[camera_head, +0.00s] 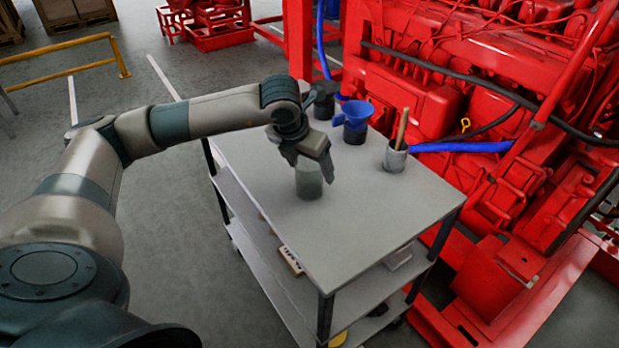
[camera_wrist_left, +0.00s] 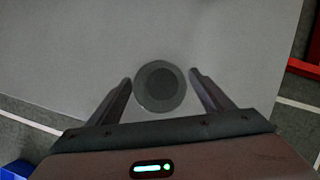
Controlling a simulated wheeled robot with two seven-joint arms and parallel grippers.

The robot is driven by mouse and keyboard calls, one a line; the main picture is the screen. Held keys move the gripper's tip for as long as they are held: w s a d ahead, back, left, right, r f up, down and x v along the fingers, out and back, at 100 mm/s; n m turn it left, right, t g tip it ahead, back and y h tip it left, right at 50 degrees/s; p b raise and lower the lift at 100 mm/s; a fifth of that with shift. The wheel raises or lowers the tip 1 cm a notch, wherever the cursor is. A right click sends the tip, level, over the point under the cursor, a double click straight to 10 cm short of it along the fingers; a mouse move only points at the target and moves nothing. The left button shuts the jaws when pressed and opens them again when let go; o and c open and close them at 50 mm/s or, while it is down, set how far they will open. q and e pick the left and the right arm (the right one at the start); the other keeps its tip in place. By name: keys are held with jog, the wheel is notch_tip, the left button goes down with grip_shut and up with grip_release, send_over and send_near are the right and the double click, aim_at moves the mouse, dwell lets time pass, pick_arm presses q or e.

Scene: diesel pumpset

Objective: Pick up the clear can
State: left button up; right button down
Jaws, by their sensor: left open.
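The clear can (camera_head: 309,181) stands upright on the grey top of the cart, below my left gripper (camera_head: 309,160). It looks greyish green and see-through in the head view. In the left wrist view the can (camera_wrist_left: 160,87) shows from above as a dark round shape between the fingertips. My left gripper (camera_wrist_left: 160,84) is open, with one finger on each side of the can and visible gaps to it. The gripper hides part of the can's top in the head view. My right gripper is not in view.
On the cart top (camera_head: 370,220) stand a dark container with a blue funnel (camera_head: 354,115), a grey cup with a wooden handle (camera_head: 395,155) and a dark can (camera_head: 323,100). The red engine (camera_head: 480,120) is close behind. The front of the top is clear.

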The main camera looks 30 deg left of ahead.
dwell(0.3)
pick_arm(q)
jog(key=c, duration=1.2)
jog(key=shift+r, duration=0.1)
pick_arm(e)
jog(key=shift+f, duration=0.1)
